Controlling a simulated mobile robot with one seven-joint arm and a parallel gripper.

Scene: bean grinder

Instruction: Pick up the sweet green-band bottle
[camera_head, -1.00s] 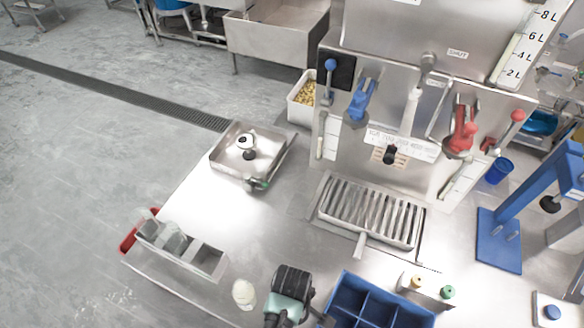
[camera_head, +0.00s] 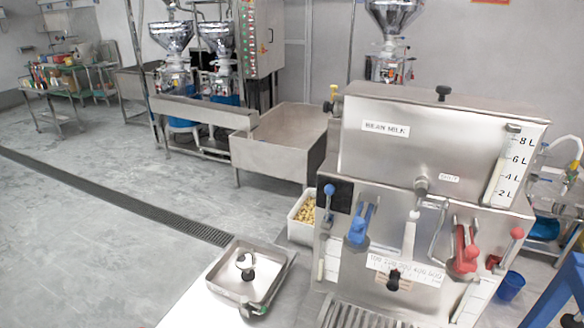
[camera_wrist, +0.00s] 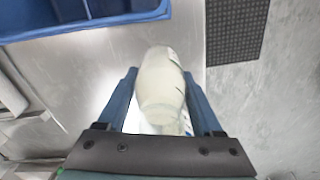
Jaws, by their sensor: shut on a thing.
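In the wrist view, a pale cream-white bottle (camera_wrist: 160,88) stands out between the two blue fingers of my gripper (camera_wrist: 159,76). The fingers are shut on it, one on each side. A small blue-green patch shows near its lower right edge, but no full band or label can be read. The part of the bottle nearest the palm is hidden. Neither my gripper nor the bottle shows in the head view now.
A blue divided crate (camera_wrist: 75,28) is at the upper left of the wrist view, with a dark textured strip (camera_wrist: 237,30) at the upper right. The head view shows the steel bean milk machine (camera_head: 425,150) and a square steel tray (camera_head: 225,285).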

